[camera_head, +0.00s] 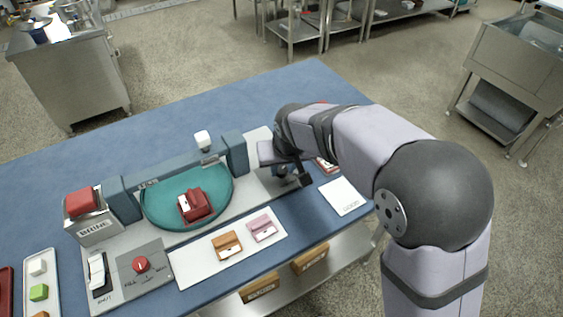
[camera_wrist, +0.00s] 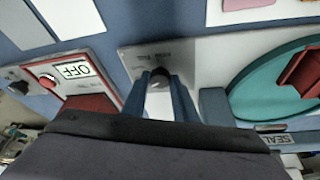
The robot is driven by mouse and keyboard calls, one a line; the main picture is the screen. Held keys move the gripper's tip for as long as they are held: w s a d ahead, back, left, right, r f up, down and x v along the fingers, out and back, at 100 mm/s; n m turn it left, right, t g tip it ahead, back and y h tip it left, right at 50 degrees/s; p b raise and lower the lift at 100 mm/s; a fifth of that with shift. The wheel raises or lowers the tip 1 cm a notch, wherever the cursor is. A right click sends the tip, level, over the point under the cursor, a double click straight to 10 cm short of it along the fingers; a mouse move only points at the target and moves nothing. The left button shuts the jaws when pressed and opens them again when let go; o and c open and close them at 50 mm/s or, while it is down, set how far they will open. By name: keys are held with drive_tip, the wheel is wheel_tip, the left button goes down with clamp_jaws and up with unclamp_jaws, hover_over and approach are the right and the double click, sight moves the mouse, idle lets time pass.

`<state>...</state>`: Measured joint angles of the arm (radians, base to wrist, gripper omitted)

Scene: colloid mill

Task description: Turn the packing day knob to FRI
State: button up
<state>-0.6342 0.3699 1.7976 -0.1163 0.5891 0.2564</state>
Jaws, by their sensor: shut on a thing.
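The packing day knob (camera_wrist: 159,76) is a small dark round knob on a light grey panel, seen in the wrist view between my two blue fingers. My gripper (camera_wrist: 160,88) is shut on it. Small lettering on the panel above the knob is too blurred to read, so I cannot tell which day it points to. In the head view my gripper (camera_head: 284,172) is at the right end of the machine, and my arm and gripper mostly hide the knob there.
A teal round dish (camera_head: 158,212) holding a red block (camera_head: 196,204) is left of my gripper. A red knob (camera_head: 140,264) and white rocker switch (camera_head: 97,271) are at the front left. A white mat (camera_head: 190,268) holds brown and pink blocks.

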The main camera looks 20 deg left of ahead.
drive_tip(key=shift+w+d+r+n+y+p, duration=0.1)
drive_tip(key=shift+n+y+p, duration=0.3)
drive_tip(key=shift+n, duration=0.7)
drive_tip(key=shift+w+n+g+y, duration=0.1)
drive_tip(key=shift+n+g+y, duration=0.3)
drive_tip(key=shift+n, duration=0.7)
drive_tip(key=o, duration=1.1)
drive_tip(key=shift+c, duration=0.2)
drive_tip(key=shift+d, duration=0.1)
drive_tip(key=v, duration=0.7)
drive_tip(key=shift+r+b, duration=0.15)
drive_tip(key=shift+b, duration=0.25)
